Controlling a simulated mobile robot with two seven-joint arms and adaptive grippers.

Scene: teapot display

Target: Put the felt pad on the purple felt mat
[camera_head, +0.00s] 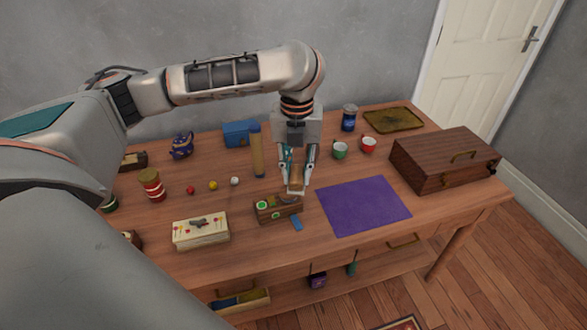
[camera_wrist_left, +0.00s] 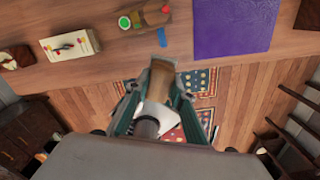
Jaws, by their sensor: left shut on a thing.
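The purple felt mat (camera_head: 363,205) lies flat and bare on the table's front right; it also shows at the top of the left wrist view (camera_wrist_left: 235,28). My left gripper (camera_head: 296,186) is shut on a small tan and white piece (camera_head: 296,187), seemingly the felt pad, just left of the mat. The piece shows between the fingers in the left wrist view (camera_wrist_left: 158,85). It is held in front of or above a small wooden box (camera_head: 265,211) with a green disc; its exact height is unclear. My right gripper is not in view.
A blue strip (camera_head: 297,223) lies between box and mat. A dark wooden case (camera_head: 445,158) stands right of the mat. Green (camera_head: 340,150) and red (camera_head: 368,144) cups stand behind it. A tall tan post (camera_head: 257,153) stands left of my gripper. A cream box (camera_head: 201,230) is front left.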

